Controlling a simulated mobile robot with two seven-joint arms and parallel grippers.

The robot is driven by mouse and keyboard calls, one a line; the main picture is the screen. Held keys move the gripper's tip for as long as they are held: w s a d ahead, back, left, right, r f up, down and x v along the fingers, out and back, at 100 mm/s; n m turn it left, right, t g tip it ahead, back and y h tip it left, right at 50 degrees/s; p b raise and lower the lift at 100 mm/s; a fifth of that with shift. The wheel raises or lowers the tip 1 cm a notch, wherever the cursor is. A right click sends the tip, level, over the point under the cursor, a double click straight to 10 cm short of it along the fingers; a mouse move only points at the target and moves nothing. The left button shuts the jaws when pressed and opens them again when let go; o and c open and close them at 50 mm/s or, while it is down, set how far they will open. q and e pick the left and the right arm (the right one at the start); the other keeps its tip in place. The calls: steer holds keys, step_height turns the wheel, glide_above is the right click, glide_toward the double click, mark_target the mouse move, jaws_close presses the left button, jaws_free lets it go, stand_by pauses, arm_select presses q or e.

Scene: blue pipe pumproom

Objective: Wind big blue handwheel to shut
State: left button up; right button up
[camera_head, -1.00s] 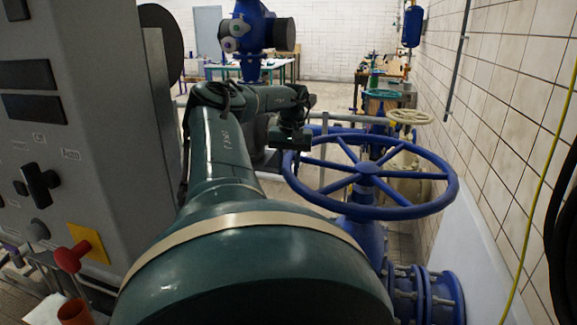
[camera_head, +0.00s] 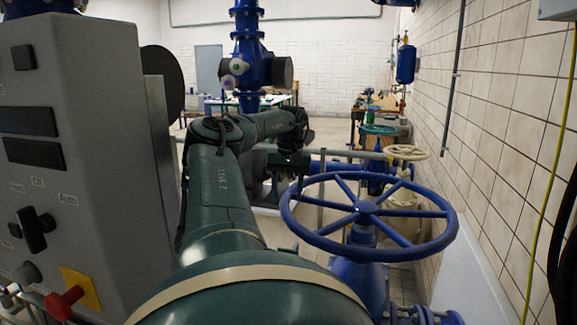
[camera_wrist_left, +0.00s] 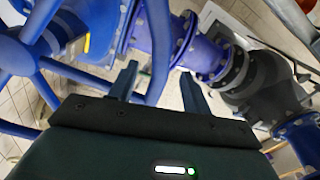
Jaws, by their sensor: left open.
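The big blue handwheel (camera_head: 367,207) lies roughly level on its blue valve at the right of the head view. Its rim is a spoked ring. My left gripper (camera_head: 290,170) is at the rim's far left side, at the end of my dark green arm. In the left wrist view, my left gripper (camera_wrist_left: 158,90) is open, its two fingers apart. The blue rim (camera_wrist_left: 159,45) runs between the fingers in the picture; whether it is as deep as the fingertips I cannot tell. Spokes and hub (camera_wrist_left: 14,55) show at the left. My right gripper is not in view.
A grey control cabinet (camera_head: 80,150) with knobs and a red button stands close at the left. A white tiled wall (camera_head: 500,130) is at the right. A cream handwheel (camera_head: 407,152) and a teal one (camera_head: 379,129) stand behind the blue wheel. A blue pipe (camera_wrist_left: 200,50) lies below.

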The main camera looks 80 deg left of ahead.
arm_select(q)
step_height(320, 180, up, 9)
steer(key=p, duration=0.2)
steer(key=shift+w, duration=0.3)
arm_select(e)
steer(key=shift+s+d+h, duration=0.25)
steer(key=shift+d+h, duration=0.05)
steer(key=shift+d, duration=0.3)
arm_select(q)
steer(key=shift+f, duration=0.15)
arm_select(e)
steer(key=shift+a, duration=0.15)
